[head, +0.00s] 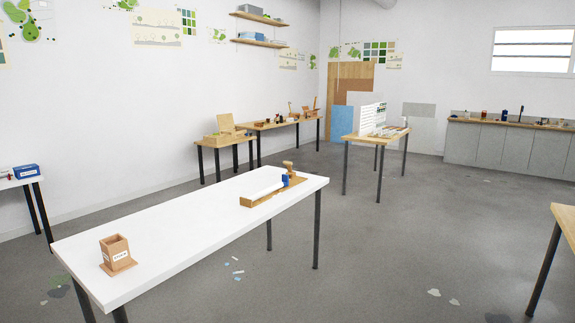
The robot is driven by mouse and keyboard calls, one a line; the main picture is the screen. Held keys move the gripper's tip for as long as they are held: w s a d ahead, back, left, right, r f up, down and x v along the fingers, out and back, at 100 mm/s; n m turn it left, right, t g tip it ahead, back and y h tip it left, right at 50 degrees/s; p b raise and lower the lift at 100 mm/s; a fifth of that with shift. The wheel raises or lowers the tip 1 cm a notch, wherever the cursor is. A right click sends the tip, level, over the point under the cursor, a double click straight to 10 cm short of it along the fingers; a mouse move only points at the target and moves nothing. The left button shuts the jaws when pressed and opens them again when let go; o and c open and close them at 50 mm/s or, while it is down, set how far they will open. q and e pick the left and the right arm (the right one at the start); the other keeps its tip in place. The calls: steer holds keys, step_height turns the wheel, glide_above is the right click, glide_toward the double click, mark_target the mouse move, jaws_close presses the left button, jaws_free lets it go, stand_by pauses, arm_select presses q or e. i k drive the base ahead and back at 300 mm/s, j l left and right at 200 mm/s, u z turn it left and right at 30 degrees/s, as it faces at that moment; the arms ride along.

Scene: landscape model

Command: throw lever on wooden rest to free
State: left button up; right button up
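A long, low wooden rest (252,202) lies near the far right end of the white table (180,225). A white roll or bar (262,193) lies along it. A small blue part (286,181) stands at its right end, with a brown wooden piece (288,166) rising behind. Which of these is the lever, and its position, is too small to tell. Neither of my grippers is in view.
A brown wooden box (116,252) with a label stands at the table's near left end. Other tables stand at the back (376,137), left (20,178) and right (566,218). Grey floor (400,240) is mostly open right of the white table, with small scraps on it.

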mark_target(289, 164)
steer(key=i+l, duration=0.2)
steer(key=i, duration=0.25)
steer(key=i+l, duration=0.2)
steer(key=i, duration=0.2)
steer(key=z, duration=0.05)
